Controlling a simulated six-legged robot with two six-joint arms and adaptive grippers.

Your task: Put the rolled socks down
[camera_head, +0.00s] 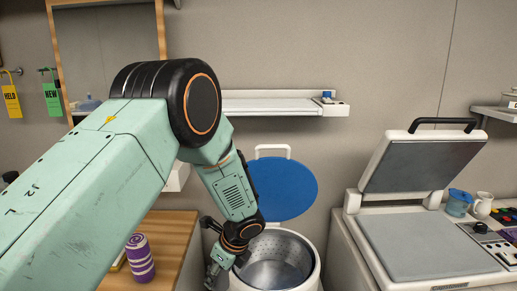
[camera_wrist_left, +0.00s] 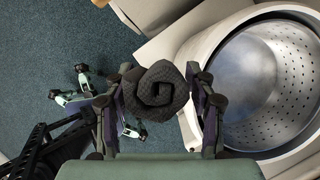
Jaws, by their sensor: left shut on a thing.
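The rolled socks (camera_wrist_left: 155,90) are a dark grey, textured roll with a spiral end, seen in the left wrist view. My left gripper (camera_head: 216,264) is shut on them, with one finger on each side of the roll. In the head view it hangs low, at the left side of the round white tub, and the socks cannot be made out there. In the wrist view the socks are left of the tub's rim, not over its opening. My right gripper is in neither view.
The white tub (camera_wrist_left: 209,82) has a perforated metal drum (camera_wrist_left: 252,80) and a raised blue lid (camera_head: 284,189). An open press (camera_head: 424,245) stands at right. Blue carpet (camera_wrist_left: 50,45) shows below.

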